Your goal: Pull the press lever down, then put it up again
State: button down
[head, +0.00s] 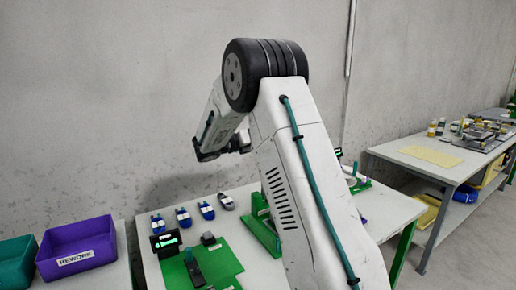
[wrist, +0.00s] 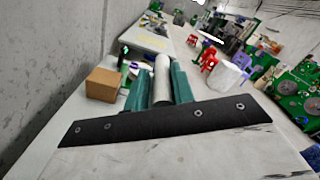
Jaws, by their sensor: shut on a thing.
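In the wrist view, my gripper (wrist: 160,90) has its two teal fingers on either side of a pale grey cylinder (wrist: 162,72), which looks like the grip of the press lever. The gripper is shut on it. In the head view, a green frame (head: 262,232), apparently part of the press, stands on the near table, largely hidden behind my white arm. My arm reaches up and over the table, and my fingers and the lever grip cannot be made out there. The lever's angle cannot be told.
A purple bin marked REWORK (head: 77,246) and a teal bin (head: 14,262) are at the left. A second table (head: 430,155) stands at right. The wrist view shows a cardboard box (wrist: 103,84).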

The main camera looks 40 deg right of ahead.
jog(key=w+d+f+n, duration=0.1)
jog(key=w+n, duration=0.2)
jog(key=w, duration=0.3)
jog(key=shift+d+f, duration=0.15)
jog(key=shift+f, duration=0.15)
jog(key=c, duration=1.3)
grip_release()
jog(key=w+a, duration=0.1)
jog(key=a, duration=0.6)
jog(key=shift+w+a+r, duration=0.15)
jog(key=shift+w+a, duration=0.1)
jog(key=shift+a, duration=0.1)
